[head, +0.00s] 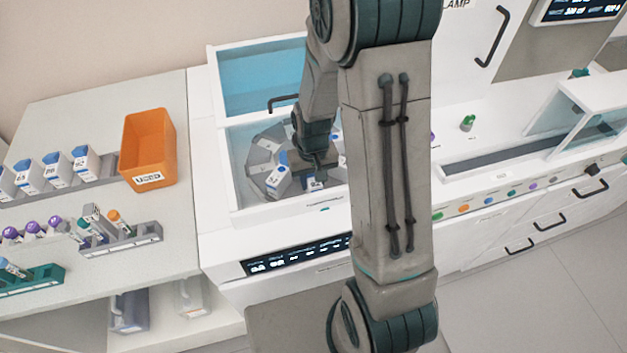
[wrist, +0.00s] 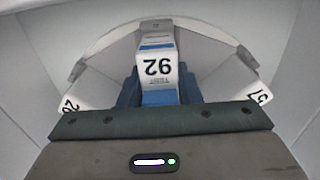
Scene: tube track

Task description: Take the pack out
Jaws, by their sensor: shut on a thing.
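In the wrist view a white and blue pack (wrist: 157,68) with an upside-down number label stands between the blue fingers of my gripper (wrist: 160,92). The gripper is shut on it. In the head view my gripper (head: 315,168) reaches down into the open carousel well, and my arm hides much of the held pack. The grey carousel (head: 262,158) is partly visible around it. Another white pack with a blue top (head: 279,180) sits in the carousel just left of the gripper. I cannot tell whether the held pack is clear of its slot.
The clear lid (head: 258,80) stands open behind the well, whose white walls (head: 236,185) surround the gripper. An orange bin (head: 148,150) and a row of several packs (head: 55,170) stand on the left bench, with tube racks (head: 125,240) in front.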

